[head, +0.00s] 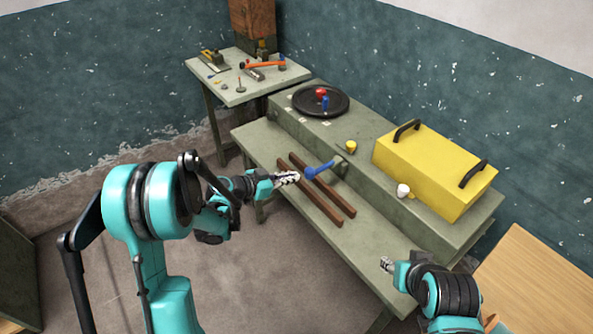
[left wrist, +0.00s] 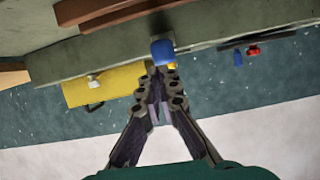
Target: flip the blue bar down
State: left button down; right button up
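The blue bar (head: 320,170) juts out from a small bracket on the raised step of the green workbench, its rounded end toward my left gripper (head: 297,177). In the left wrist view the bar's blue end (left wrist: 163,52) shows just beyond the fingertips of my left gripper (left wrist: 162,80). Those fingers converge and look shut, with nothing seen between them. The tips are close to the bar's end; I cannot tell if they touch. My right gripper (head: 386,264) is by the bench's front right, away from the bar; its fingers are too small to judge.
Two brown rails (head: 316,190) lie on the lower bench top beneath the bar. A yellow box (head: 430,168) with black handles, a white knob (head: 403,190), a yellow knob (head: 351,146) and a black disc (head: 305,103) are on the raised step. A tool table (head: 228,97) stands behind.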

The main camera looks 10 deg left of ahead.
pick_arm(q)
jog(key=s+a+f, duration=0.3)
jog(key=shift+s+a+f, duration=0.25)
jog(key=shift+s+a, duration=0.05)
jog(key=shift+a, duration=0.1)
jog(key=s+d+r+n+g+y, duration=0.2)
jog(key=s+r+n+y, duration=0.3)
jog(key=s+r, duration=0.4)
jog(key=s+a+r+n+y, duration=0.1)
jog(key=s+a+n+y, duration=0.1)
jog(key=s, duration=0.6)
jog(key=s+a+r+n+y, duration=0.1)
jog(key=s+a+n+y, duration=0.1)
jog(key=s, duration=0.6)
jog(key=shift+s+a+n+y, duration=0.2)
jog(key=shift+n+y, duration=0.1)
jog(key=shift+y, duration=0.2)
